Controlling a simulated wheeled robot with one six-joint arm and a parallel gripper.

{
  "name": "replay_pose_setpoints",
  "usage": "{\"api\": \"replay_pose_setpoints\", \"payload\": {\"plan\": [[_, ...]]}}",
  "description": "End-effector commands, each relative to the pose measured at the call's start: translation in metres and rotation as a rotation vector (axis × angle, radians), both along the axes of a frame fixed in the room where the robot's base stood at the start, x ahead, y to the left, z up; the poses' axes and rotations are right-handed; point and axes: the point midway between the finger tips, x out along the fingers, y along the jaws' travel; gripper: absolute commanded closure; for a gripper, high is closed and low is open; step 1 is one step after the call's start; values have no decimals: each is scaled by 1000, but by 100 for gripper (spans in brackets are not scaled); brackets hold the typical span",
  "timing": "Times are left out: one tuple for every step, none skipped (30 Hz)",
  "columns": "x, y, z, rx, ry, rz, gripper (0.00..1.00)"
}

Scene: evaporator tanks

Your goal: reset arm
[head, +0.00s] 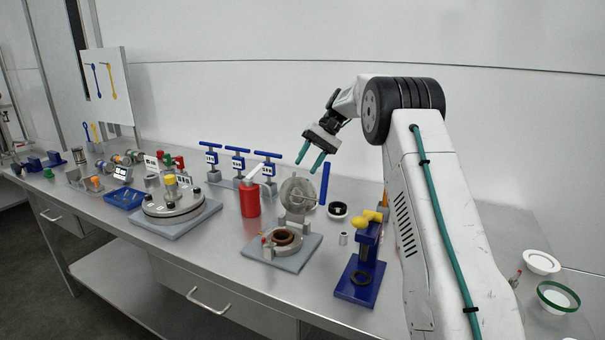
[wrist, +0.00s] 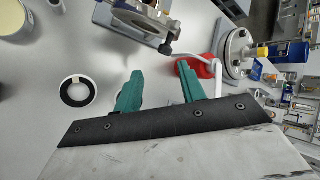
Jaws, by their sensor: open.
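My gripper (head: 311,157) has two green fingers and hangs above the back of the steel bench, near the white wall. In the wrist view my gripper (wrist: 158,82) shows its fingers spread apart with nothing between them. In the head view my arm reaches in from the right, bent at a black-ringed joint. The fingers are above and apart from the bench objects. A red bottle (head: 250,200) with a white top stands left of and below the gripper.
An open round vessel (head: 298,192) on a grey base and a blue stand (head: 358,285) with a yellow knob stand below my arm. A lidded round tank (head: 173,208), a blue tray (head: 124,199) and blue-handled valves (head: 238,163) stand left. White bowls (head: 541,262) sit at the right.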

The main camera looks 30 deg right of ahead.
Motion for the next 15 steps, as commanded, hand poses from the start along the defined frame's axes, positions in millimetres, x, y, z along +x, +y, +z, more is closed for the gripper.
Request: {"api": "replay_pose_setpoints", "payload": {"plan": [[1,-5,5,0,0,-1,60],[1,-7,7,0,0,-1,60],[2,-9,10,-1,-1,-2,60],[2,-11,11,-1,-1,-2,60],[2,-11,12,0,0,-1,60],[2,-12,13,0,1,-1,60],[2,-12,13,0,1,-1,60],[2,-12,14,0,1,-1,60],[2,-12,14,0,1,0,60],[2,-12,13,0,1,0,60],[2,-12,13,0,1,0,60],[2,-12,13,0,1,0,60],[2,-12,13,0,1,-1,60],[2,-12,13,0,1,-1,60],[2,-12,13,0,1,-1,60]]}}
